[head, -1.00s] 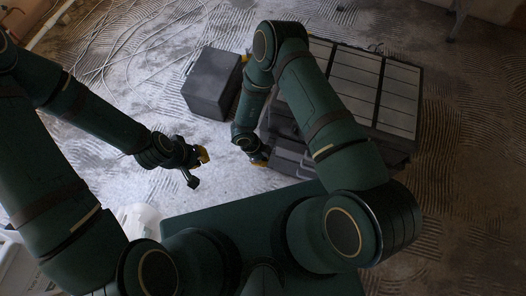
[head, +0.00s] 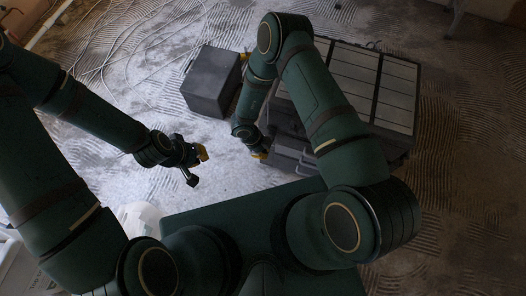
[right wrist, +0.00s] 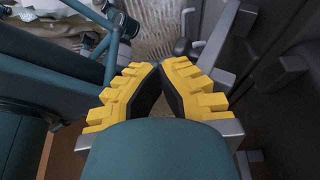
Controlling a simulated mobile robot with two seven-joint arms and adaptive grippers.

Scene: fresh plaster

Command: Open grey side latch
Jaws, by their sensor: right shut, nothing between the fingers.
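A large dark case (head: 402,90) with a light-panelled top stands at the right in the head view, and a dark handle-like part (head: 287,152) shows at its near side. My right gripper (head: 260,155) is beside the case's left near corner, partly hidden by my arm. In the right wrist view its yellow-padded fingers (right wrist: 160,66) are shut with nothing between them. Just beyond them is a grey bar (right wrist: 220,32), possibly the side latch; I cannot tell whether they touch. My left gripper (head: 197,166) hangs above the floor at left, apart from the case; its opening is unclear.
A smaller dark grey box (head: 212,83) stands left of the large case. Pale cables (head: 110,45) lie on the ridged plaster floor at the upper left. The floor between my left gripper and the small box is clear.

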